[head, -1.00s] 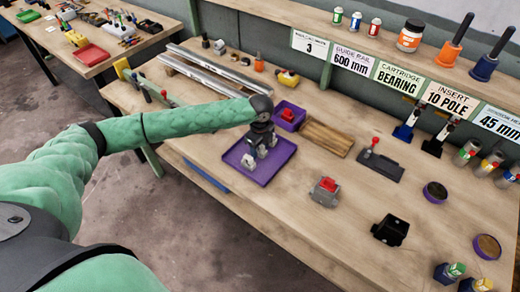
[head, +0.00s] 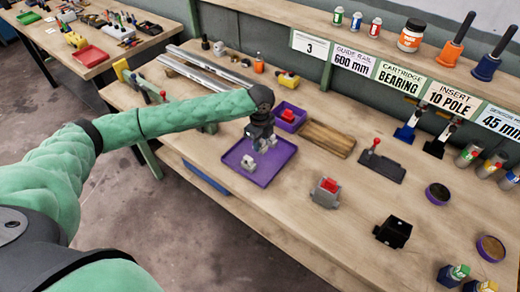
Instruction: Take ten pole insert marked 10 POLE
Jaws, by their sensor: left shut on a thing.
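A white card reading INSERT 10 POLE (head: 449,98) hangs on the shelf edge at the right. Below it stand upright tools with dark bases, one blue (head: 408,131) and one black (head: 440,140); I read no marking on them. My left gripper (head: 262,146) is over the purple tray (head: 233,158), pointing down. It is shut on a small grey piece, mostly hidden by the fingers and too small to identify. A pale grey block (head: 248,163) lies in the tray beside the gripper. My right gripper is out of view.
A purple bin with a red part (head: 288,116), a wooden board (head: 327,138) and a grey fixture with a red top (head: 326,192) surround the tray. A black block (head: 392,232) stands front right. Metal rails (head: 205,70) lie behind my left arm. Bare tabletop lies between fixtures.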

